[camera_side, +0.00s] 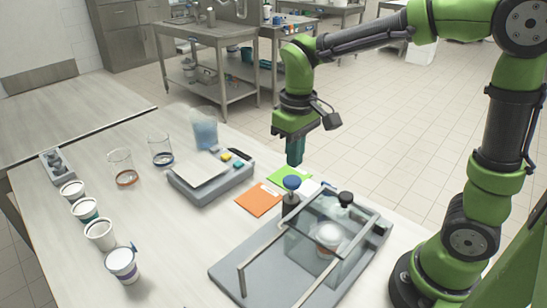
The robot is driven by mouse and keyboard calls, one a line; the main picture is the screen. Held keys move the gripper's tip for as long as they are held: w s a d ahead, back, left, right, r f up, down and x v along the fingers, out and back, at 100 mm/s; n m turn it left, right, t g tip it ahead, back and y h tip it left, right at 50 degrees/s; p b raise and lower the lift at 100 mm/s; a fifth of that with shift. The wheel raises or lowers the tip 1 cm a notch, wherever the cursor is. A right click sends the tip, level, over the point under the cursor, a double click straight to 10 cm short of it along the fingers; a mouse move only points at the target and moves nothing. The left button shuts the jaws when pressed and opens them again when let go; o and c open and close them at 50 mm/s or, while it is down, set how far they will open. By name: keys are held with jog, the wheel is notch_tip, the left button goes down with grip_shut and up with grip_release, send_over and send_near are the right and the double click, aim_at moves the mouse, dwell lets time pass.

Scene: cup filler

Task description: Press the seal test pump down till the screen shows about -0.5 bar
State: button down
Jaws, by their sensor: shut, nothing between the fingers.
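The seal test pump (291,198) stands upright at the back left of the seal test rig, with a round blue knob (292,183) on top of a dark body. My gripper (294,163) is shut and empty, its fingers pointing down. It is just above the knob in the picture, with a small gap between them. The clear test chamber (300,245) sits on a grey base (235,267), and a white-lidded cup (328,235) is inside it. I cannot make out a screen reading; a small white part (309,189) behind the pump is partly hidden.
An orange card (258,201) and a green card (290,174) lie near the pump. A grey scale (212,182) is left of them. Several cups (100,233) line the left side, with clear beakers (120,165) behind. A black knob (345,199) stands on the rig.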

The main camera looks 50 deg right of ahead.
aim_at(294, 180)
notch_tip(294, 180, up, 7)
jog(key=shift+f, duration=0.15)
jog(key=c, duration=1.8)
grip_release()
jog(key=shift+c, duration=0.2)
